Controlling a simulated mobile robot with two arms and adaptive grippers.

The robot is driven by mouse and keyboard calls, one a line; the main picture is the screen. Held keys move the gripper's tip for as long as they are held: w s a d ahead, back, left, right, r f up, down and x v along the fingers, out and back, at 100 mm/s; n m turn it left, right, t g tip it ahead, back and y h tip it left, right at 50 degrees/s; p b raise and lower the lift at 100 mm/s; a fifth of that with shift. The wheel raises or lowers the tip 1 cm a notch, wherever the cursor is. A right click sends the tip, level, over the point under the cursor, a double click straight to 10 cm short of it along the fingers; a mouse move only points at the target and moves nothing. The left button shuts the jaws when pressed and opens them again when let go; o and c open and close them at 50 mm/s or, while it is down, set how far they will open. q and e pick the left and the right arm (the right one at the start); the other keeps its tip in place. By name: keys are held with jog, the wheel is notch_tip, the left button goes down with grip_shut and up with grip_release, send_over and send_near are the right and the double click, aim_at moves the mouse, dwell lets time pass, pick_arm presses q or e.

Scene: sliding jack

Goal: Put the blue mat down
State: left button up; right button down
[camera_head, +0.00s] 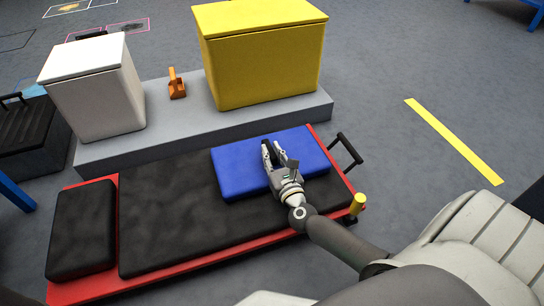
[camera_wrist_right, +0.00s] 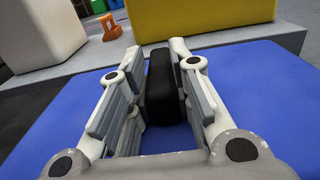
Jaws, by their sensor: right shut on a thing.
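The blue mat (camera_head: 235,165) is a flat blue block at the right end of the black-padded red sliding board (camera_head: 160,215). It is over the black padding; I cannot tell if it rests on it or is held just above. My right gripper (camera_head: 268,146) is over the mat's middle. In the right wrist view, the gripper (camera_wrist_right: 160,70) has its fingers on either side of a black upright handle (camera_wrist_right: 159,88) on the blue mat (camera_wrist_right: 250,90), and is shut on it. My left gripper is out of view.
Behind the board is a low grey platform (camera_head: 180,125) with a white box (camera_head: 95,90), an orange object (camera_head: 177,84) and a yellow box (camera_head: 262,55). A black headrest (camera_head: 82,230) is at the board's left end. The floor to the right is clear around a yellow stripe (camera_head: 452,140).

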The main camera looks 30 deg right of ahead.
jog(key=shift+r, duration=0.1)
jog(key=c, duration=1.3)
grip_release()
jog(key=shift+f, duration=0.2)
jog(key=shift+r, duration=0.15)
jog(key=shift+s, duration=0.25)
jog(key=p+v, duration=0.3)
jog(key=v, duration=0.7)
jog(key=shift+s, duration=0.1)
jog(key=shift+s+a, duration=0.15)
jog(key=shift+s, duration=0.5)
